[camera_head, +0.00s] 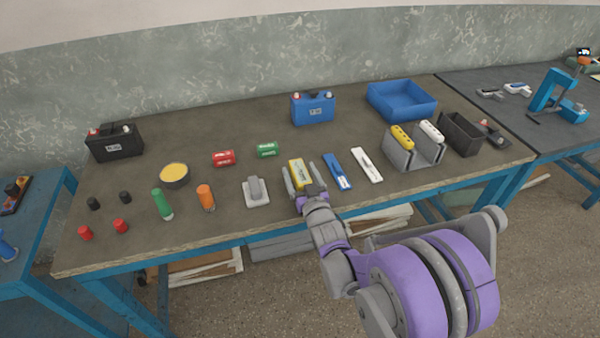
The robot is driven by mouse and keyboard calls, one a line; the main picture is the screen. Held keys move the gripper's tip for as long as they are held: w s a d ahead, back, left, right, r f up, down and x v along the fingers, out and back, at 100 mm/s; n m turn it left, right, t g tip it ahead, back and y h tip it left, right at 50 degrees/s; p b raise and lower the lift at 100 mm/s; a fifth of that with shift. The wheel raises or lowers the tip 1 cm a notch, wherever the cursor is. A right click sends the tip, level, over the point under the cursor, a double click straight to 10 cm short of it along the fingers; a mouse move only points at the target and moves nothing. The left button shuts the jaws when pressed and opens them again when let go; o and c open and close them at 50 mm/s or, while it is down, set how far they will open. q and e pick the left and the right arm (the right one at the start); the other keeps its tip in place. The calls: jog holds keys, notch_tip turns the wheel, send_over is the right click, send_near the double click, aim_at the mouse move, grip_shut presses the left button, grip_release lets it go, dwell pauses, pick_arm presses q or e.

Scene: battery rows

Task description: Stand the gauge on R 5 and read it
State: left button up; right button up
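A yellow block-shaped device (297,170), possibly the gauge, is near the front middle of the workbench. My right gripper (301,178) reaches over the bench's front edge, with its fingers at the near end and sides of this device. I cannot tell whether the fingers press on it or stand apart. The gripper hides its near end, and no reading is legible. No R 5 marking is legible. A red cell (223,158) and a green cell (267,150) lie behind. My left gripper is not in view.
A grey block (256,193) sits left of the gripper; a blue strip (337,172) and white strip (367,165) lie right. A grey holder (414,158) carries yellow and white cells. Black (115,147) and blue batteries (313,110) and a blue tray (402,100) stand behind.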

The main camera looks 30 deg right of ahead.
jog(key=v, duration=1)
jog(key=shift+s+d+r+p, duration=0.15)
jog(key=shift+d+r+p, duration=0.15)
jog(key=shift+p, duration=0.1)
jog(key=shift+o, duration=0.4)
jog(key=shift+s+a, duration=0.15)
jog(key=shift+s, duration=0.05)
jog(key=shift+a+f, duration=0.25)
jog(key=shift+a, duration=0.05)
jog(key=shift+a+f, duration=0.15)
jog(key=shift+w, duration=0.2)
jog(key=x, duration=1)
jog(key=shift+w+d, duration=0.2)
jog(key=shift+d, duration=0.1)
